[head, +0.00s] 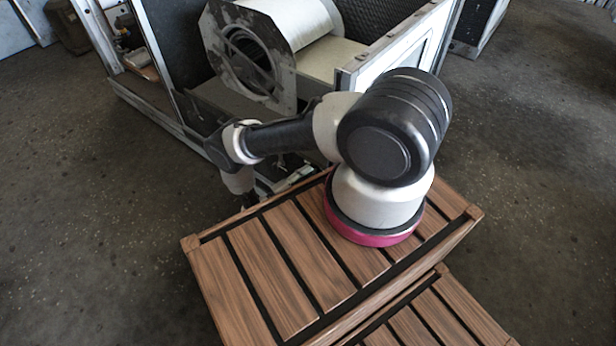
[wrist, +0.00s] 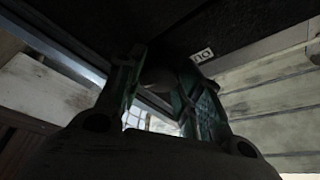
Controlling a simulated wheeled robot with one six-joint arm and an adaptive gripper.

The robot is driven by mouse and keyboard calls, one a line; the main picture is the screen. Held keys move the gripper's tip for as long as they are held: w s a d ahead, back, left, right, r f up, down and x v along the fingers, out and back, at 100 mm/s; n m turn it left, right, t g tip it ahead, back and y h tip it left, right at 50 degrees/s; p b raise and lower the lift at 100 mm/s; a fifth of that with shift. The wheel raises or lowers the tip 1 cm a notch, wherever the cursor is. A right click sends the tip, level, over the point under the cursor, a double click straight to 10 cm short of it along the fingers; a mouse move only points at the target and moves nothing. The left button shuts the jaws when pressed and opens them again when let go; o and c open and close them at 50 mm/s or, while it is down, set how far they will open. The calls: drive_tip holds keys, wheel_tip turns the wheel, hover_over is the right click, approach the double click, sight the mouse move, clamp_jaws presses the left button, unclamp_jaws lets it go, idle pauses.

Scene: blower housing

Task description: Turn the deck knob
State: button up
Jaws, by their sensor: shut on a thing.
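In the wrist view, the two greenish fingers of my gripper (wrist: 160,95) are shut on the deck knob (wrist: 158,77). The knob is a dark rounded shape under a black surface, with one finger on each side of it. The picture is dark, so the knob's turn angle cannot be told. A small white label (wrist: 202,55) with dark letters is on the black surface, right of the knob. In the head view, my gripper (head: 250,198) points down at the near side of the blower housing (head: 345,62); the knob is hidden there.
The slatted wooden deck (head: 262,262) carries my arm's base. The metal blower drum (head: 250,52) sits inside the open housing behind my arm. Pale slatted boards (wrist: 275,95) show at the right of the wrist view. The concrete floor (head: 90,210) at the left is clear.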

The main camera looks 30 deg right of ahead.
drive_tip(key=shift+w, duration=0.1)
drive_tip(key=o, duration=1)
drive_tip(key=shift+o, duration=0.2)
drive_tip(key=o, duration=0.4)
wheel_tip(320, 180, up, 9)
drive_tip(key=shift+a+r, duration=0.1)
drive_tip(key=shift+w+r, duration=0.1)
drive_tip(key=shift+r, duration=0.1)
drive_tip(key=c, duration=0.4)
drive_tip(key=shift+r, duration=0.2)
